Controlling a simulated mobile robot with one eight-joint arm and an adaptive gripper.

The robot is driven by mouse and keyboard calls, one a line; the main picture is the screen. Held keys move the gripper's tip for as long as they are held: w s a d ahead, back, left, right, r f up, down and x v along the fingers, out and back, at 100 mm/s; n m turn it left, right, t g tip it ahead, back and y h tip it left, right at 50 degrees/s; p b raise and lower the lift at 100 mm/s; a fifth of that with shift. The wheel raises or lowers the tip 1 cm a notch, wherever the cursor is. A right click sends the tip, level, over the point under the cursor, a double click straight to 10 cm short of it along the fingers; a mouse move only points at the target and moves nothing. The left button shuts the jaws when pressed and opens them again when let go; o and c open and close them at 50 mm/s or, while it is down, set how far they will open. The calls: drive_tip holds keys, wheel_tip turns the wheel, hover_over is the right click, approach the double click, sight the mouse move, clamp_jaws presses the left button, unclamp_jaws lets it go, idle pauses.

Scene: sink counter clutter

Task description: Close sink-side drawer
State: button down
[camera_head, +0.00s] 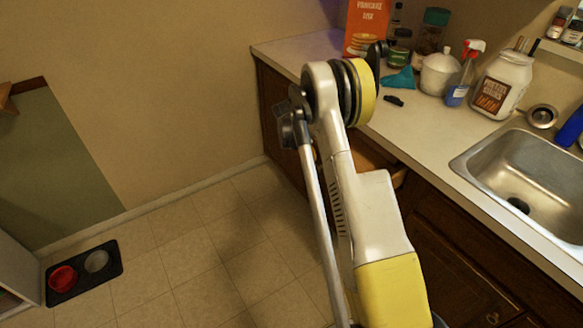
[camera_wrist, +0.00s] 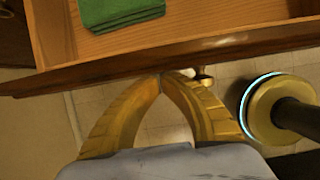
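The wooden drawer (camera_wrist: 180,38) stands open in the wrist view, with a folded green cloth (camera_wrist: 118,12) inside it. Its front panel (camera_wrist: 100,72) runs across the picture, and a small brass-coloured knob (camera_wrist: 204,79) shows on its outer side. My gripper (camera_wrist: 163,77) is shut and empty, its two yellow fingertips meeting at or very close to the drawer front, just left of the knob. I cannot tell whether they touch it. In the head view, part of the open drawer (camera_head: 371,157) shows behind my arm, and my gripper is hidden.
The countertop (camera_head: 412,121) holds a red-orange box (camera_head: 365,25), a white canister (camera_head: 438,73), a spray bottle (camera_head: 463,78) and a large jar (camera_head: 502,85). A steel sink (camera_head: 530,170) is at right. Pet bowls on a tray (camera_head: 110,272) lie at lower left.

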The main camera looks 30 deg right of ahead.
drive_tip(key=d, duration=1.8)
drive_tip(key=shift+w+d, duration=0.3)
